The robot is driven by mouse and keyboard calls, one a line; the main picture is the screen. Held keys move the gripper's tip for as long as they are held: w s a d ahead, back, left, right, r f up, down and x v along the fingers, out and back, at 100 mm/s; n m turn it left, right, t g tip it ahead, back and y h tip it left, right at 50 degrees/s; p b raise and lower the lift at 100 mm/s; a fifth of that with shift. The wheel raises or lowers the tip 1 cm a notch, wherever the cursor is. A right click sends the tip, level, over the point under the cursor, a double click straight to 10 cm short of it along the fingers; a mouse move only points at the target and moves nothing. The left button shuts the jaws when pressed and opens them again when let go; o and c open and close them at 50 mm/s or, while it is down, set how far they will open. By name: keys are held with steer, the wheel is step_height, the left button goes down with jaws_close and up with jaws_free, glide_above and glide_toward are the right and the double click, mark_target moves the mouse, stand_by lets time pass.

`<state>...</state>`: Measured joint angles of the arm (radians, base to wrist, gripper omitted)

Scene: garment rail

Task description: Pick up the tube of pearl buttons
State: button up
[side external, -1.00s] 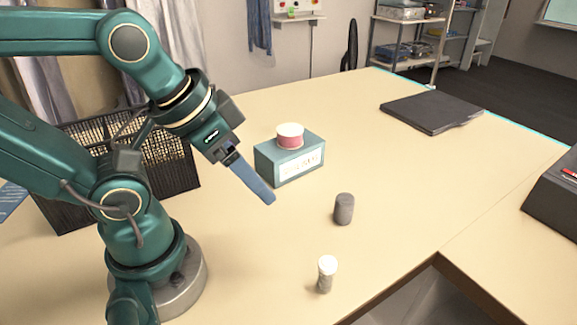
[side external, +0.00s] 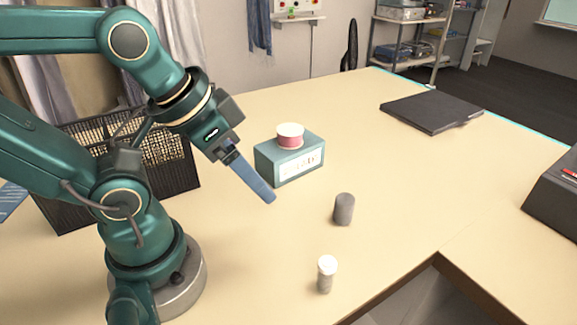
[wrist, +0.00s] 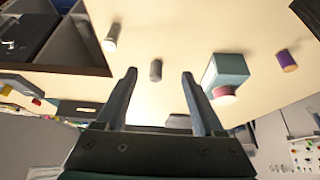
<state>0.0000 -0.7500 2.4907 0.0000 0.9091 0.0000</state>
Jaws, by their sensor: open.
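The tube of pearl buttons (side external: 325,280) looks like a small clear, greyish tube with a white cap. It stands upright on the table near the front edge; in the wrist view it shows at upper left (wrist: 111,40), outside the left finger. My gripper (side external: 270,198) is open and empty, pointing down at a slant above the table, up and left of the tube in the side view. In the wrist view the two fingers (wrist: 158,75) stand apart, with a dark grey cylinder (wrist: 156,72) showing between them, further off on the table.
The grey cylinder (side external: 344,209) stands behind the tube. A teal box (side external: 290,160) with a pink, white-topped spool (side external: 290,136) on it is farther back. A purple cylinder (wrist: 287,61) shows in the wrist view. A black mesh basket (side external: 170,165) stands left; a dark flat folder (side external: 432,110) lies far back.

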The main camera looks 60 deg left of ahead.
steer(key=w+a+r+t+y, duration=0.4)
steer(key=w+a+r+t, duration=0.2)
steer(key=w+a+r, duration=0.4)
steer(key=w+d+r+m+t+h, duration=0.1)
steer(key=w+d+r+m+t, duration=0.15)
steer(key=w, duration=0.35)
steer(key=m+g+h, duration=0.9)
steer(key=m+h, duration=0.2)
steer(key=h, duration=0.5)
glide_above(340, 297)
steer(key=s+a, duration=0.2)
steer(key=a, duration=0.3)
steer(key=f, duration=2.4)
steer(key=shift+d+f, duration=0.1)
steer(key=shift+d, duration=0.1)
steer(key=shift+w+d+f, duration=0.15)
steer(key=shift+d+f, duration=0.05)
steer(key=shift+f, duration=0.05)
steer(key=shift+x, duration=2.35)
